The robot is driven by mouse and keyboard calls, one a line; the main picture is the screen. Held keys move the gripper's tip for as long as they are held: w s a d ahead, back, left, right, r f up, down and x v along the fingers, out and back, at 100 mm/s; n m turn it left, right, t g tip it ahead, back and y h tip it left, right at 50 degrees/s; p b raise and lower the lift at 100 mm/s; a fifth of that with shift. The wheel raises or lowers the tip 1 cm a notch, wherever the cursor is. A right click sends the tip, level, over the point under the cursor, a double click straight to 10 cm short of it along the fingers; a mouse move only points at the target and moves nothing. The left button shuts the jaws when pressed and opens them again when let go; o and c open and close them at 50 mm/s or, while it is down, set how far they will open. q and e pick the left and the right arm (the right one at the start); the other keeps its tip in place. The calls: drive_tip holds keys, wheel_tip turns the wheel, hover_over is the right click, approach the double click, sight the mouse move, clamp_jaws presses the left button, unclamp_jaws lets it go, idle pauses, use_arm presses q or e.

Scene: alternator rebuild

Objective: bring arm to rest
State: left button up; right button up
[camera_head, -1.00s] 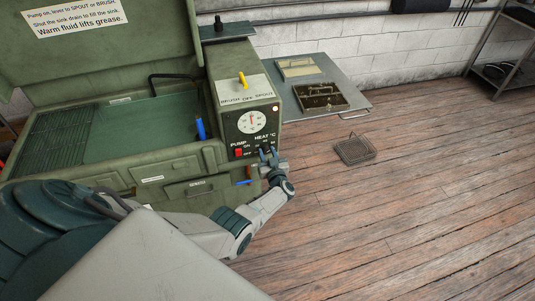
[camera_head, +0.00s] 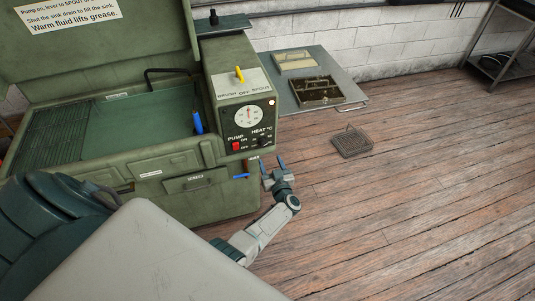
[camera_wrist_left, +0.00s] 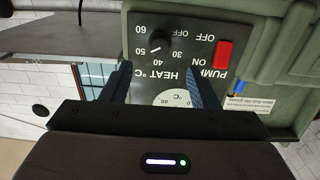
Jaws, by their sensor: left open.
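My left gripper (camera_head: 273,165) is open and empty in the head view, just right of the front of the green parts washer (camera_head: 222,205). In the left wrist view its two dark fingers (camera_wrist_left: 158,85) stand apart, with the washer's control panel (camera_wrist_left: 180,70) beyond them. The panel carries a red pump switch (camera_head: 236,146), a black heat knob (camera_head: 262,142) and a round gauge (camera_head: 248,116). The heat knob (camera_wrist_left: 157,42) and the red switch (camera_wrist_left: 224,54) also show in the wrist view. My right gripper is not in view.
A grey table (camera_head: 350,97) behind the washer holds a dark tray (camera_head: 316,92) and a shallow light tray (camera_head: 295,60). A metal rack (camera_head: 497,66) stands at the far right.

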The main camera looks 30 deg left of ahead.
use_arm(q)
drive_tip(key=shift+v, duration=1)
drive_tip(key=shift+f, duration=0.15)
drive_tip(key=s+d+f+m+h+b, duration=0.1)
drive_tip(key=s+d+f+m+h, duration=0.2)
drive_tip(key=s+f, duration=0.5)
drive_tip(key=s+d+f+m+g+h+b, duration=0.1)
drive_tip(key=s+f+m+h+b, duration=0.15)
drive_tip(key=s+f+h, duration=0.6)
drive_tip(key=s+d+f+m+b, duration=0.1)
drive_tip(key=s+d+f+m, duration=0.2)
drive_tip(key=f, duration=0.9)
drive_tip(key=s+a+f+g, duration=0.1)
drive_tip(key=s+f+g, duration=0.2)
drive_tip(key=s, duration=0.8)
drive_tip(key=s+a+f+m+g+h+b, duration=0.1)
drive_tip(key=s+f+g, duration=0.2)
drive_tip(key=s, duration=0.9)
drive_tip(key=s+a+f+m+g+b, duration=0.1)
drive_tip(key=s+f+g, duration=0.2)
drive_tip(key=s+f, duration=0.4)
drive_tip(key=s, duration=0.4)
drive_tip(key=shift+s+a, duration=0.2)
drive_tip(key=shift+a, duration=0.15)
